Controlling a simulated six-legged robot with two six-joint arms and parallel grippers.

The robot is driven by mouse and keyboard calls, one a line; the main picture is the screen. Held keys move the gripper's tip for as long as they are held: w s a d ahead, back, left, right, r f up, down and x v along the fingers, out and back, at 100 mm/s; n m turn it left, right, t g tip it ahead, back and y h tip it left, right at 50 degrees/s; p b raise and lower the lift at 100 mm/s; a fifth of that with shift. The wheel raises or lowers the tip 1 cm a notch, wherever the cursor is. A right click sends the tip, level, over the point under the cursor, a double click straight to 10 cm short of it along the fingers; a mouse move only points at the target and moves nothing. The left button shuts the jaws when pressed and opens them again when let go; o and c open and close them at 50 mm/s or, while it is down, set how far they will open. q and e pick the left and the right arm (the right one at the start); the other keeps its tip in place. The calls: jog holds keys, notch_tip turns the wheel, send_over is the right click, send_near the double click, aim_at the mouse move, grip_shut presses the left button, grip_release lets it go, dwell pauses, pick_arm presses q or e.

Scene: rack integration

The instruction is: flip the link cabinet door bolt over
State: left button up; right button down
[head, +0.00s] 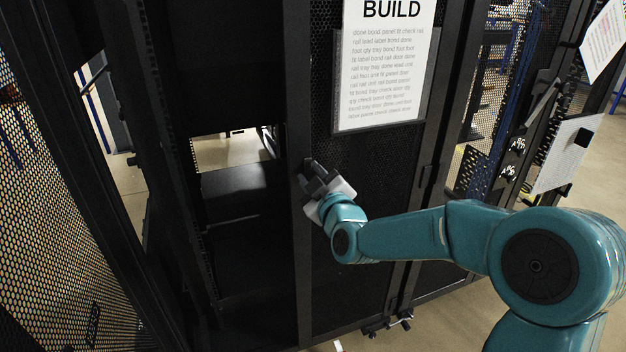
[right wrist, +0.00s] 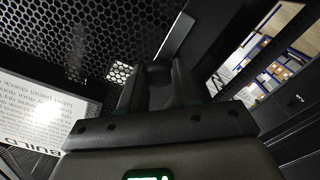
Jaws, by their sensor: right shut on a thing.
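The black mesh cabinet door (head: 360,165) carries a printed BUILD sheet and stands in the middle of the head view. My right gripper (head: 311,168) is at the door's left edge frame, below and left of the sheet. In the right wrist view its two dark fingers (right wrist: 158,85) are close around a small dark rounded piece between them, which may be the door bolt. The fingers hide most of that piece, and its turn cannot be told. My left gripper is not in view.
The BUILD sheet (head: 385,65) also shows in the right wrist view (right wrist: 40,110). Left of the door the rack is open, with dark shelves (head: 240,195) inside. Another mesh door (head: 50,130) stands at the far left. Bare floor (head: 450,310) shows at lower right.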

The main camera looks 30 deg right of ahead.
notch_tip(320, 180, up, 2)
jog(key=shift+r, duration=0.15)
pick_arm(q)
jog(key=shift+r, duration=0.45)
pick_arm(e)
jog(key=c, duration=0.8)
grip_release()
pick_arm(q)
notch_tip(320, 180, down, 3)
jog(key=b, duration=0.3)
pick_arm(e)
jog(key=v, duration=1.6)
jog(key=shift+s, duration=0.2)
